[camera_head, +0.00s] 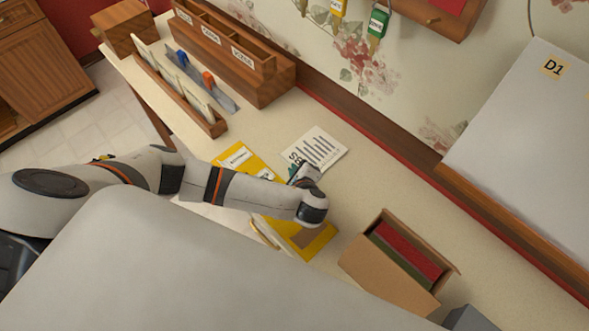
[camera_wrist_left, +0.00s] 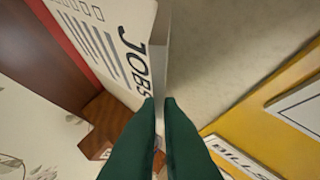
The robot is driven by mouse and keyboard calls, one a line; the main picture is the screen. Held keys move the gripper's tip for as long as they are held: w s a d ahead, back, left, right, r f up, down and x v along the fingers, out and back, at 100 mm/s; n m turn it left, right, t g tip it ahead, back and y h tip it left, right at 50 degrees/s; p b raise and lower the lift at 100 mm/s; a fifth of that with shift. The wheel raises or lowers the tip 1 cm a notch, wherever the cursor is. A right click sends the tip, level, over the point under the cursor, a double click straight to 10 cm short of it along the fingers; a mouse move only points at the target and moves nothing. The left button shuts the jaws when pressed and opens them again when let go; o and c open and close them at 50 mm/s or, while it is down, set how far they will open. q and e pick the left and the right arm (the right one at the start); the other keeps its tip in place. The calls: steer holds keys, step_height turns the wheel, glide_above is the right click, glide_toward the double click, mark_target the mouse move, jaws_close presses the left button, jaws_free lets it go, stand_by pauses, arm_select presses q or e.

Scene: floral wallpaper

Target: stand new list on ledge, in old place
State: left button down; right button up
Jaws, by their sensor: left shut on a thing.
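The list, a white card headed JOBS with dark lines (camera_head: 318,150), is above the counter in the head view and at the upper left of the left wrist view (camera_wrist_left: 100,40). My left gripper (camera_head: 299,174) is shut on the card's near edge; its green fingertips (camera_wrist_left: 157,103) meet there. The card is tilted, and its gap to the counter is hard to judge. A low wooden rail (camera_head: 205,118) at the far left holds several upright white cards; I cannot tell whether it is the ledge. My right gripper is not in view.
A yellow folder (camera_head: 231,172) labelled BILLS in the wrist view lies beside the gripper. Another yellow item (camera_head: 318,241) is nearer. A cardboard box (camera_head: 378,270) holds red and green items. A wooden organizer (camera_head: 272,92) stands by the wall. Counter between organizer and card is clear.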

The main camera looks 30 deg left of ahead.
arm_select(q)
steer(key=c, duration=1.6)
jaws_free()
steer(key=shift+f+b, duration=0.25)
steer(key=shift+b, duration=0.25)
steer(key=v, duration=0.5)
steer(key=b+v, duration=0.1)
steer(key=v, duration=0.5)
steer(key=shift+w+r, duration=0.15)
steer(key=shift+r, duration=0.15)
steer(key=shift+s+d+r, duration=0.2)
steer(key=shift+s+r, duration=0.1)
steer(key=shift+s, duration=0.05)
